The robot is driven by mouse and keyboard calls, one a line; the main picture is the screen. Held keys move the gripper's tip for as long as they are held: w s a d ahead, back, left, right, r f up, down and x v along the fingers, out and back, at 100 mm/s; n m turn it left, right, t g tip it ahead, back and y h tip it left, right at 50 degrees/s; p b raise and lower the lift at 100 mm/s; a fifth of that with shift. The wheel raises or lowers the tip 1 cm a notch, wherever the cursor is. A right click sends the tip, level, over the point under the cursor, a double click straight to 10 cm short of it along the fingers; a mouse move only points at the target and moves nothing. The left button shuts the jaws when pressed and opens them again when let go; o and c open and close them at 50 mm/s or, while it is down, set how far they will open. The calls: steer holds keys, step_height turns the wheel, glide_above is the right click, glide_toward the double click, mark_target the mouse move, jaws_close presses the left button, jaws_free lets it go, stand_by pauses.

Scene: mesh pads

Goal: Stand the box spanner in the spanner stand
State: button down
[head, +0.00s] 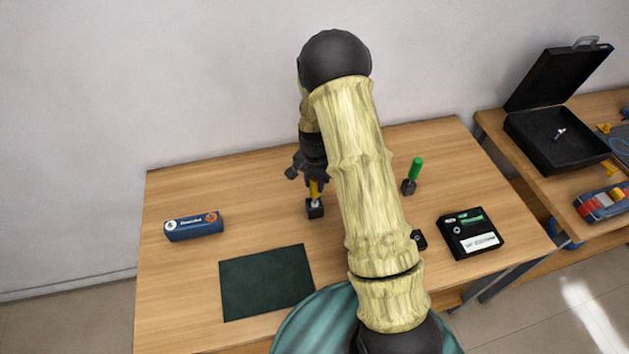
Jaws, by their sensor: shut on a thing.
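My gripper (312,180) is left of the table's middle, partly hidden behind my arm, and points down. It is shut on a slim yellow piece (314,190), which looks like the box spanner. The spanner is upright, and its lower end meets a small black block (315,209), which looks like the spanner stand. I cannot tell whether the spanner is seated in the block or just above it. The spanner's top is hidden by the gripper.
A green-handled tool (416,168) stands in another black block (408,187) at right. A further small black block (419,240) sits beside my arm. A blue box (194,227), a dark green mat (266,282) and a black case (470,233) lie around. A side table holds an open case (556,145).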

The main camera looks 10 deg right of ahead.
steer(key=shift+f+b, duration=0.3)
steer(key=shift+f, duration=0.3)
steer(key=c, duration=1)
jaws_free()
steer(key=shift+c, duration=0.2)
step_height(320, 180, up, 18)
steer(key=b, duration=0.3)
steer(key=shift+f, duration=0.25)
